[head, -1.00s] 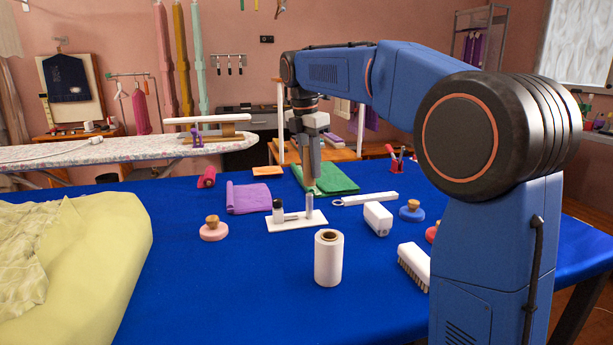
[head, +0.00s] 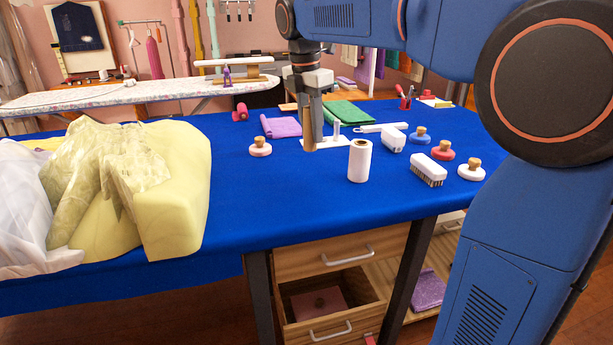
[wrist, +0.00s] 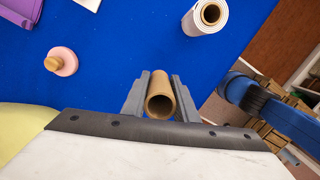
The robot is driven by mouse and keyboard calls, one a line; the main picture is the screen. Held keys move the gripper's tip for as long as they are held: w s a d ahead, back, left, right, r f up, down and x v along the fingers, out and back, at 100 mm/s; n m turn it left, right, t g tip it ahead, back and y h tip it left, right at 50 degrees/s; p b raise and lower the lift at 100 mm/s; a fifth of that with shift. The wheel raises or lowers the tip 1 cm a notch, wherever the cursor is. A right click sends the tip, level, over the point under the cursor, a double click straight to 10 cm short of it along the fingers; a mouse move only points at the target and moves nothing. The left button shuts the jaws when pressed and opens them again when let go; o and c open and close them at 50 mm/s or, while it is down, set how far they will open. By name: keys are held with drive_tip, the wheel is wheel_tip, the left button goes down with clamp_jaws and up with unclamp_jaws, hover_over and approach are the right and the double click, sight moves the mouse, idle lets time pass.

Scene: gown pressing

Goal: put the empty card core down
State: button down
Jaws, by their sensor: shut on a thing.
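The empty card core (head: 309,132) is a plain brown tube. My gripper (head: 313,112) is shut on it and holds it roughly upright over the blue table, left of the white stand (head: 340,142). In the head view I cannot tell whether the core's lower end touches the cloth. In the wrist view the core (wrist: 160,103) shows its open, hollow end between the two grey fingers of my gripper (wrist: 160,92).
A full white roll (head: 360,161) stands nearby at the right. A white brush (head: 428,170) lies further right.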

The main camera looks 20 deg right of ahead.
wheel_tip(320, 180, down, 10)
drive_tip(key=shift+r, duration=0.15)
idle(0.4)
drive_tip(key=c, duration=1.4)
unclamp_jaws()
drive_tip(key=r, duration=0.4)
drive_tip(key=a+r, duration=0.1)
drive_tip(key=r, duration=0.7)
drive_tip(key=shift+s+a, duration=0.2)
drive_tip(key=shift+s, duration=0.1)
drive_tip(key=s+d+f+m+t, duration=0.1)
drive_tip(key=s+d+f+m, duration=0.2)
drive_tip(key=s+f+m, duration=0.4)
drive_tip(key=s+d+f+m+t, duration=0.1)
drive_tip(key=s+d+f+m, duration=0.2)
drive_tip(key=s+f+m, duration=0.4)
drive_tip(key=s+d+f+m+t+y, duration=0.1)
drive_tip(key=s+f+m, duration=0.7)
drive_tip(key=s, duration=0.8)
drive_tip(key=shift+s+d+t, duration=0.15)
drive_tip(key=shift+d+t, duration=0.45)
drive_tip(key=shift+d, duration=0.6)
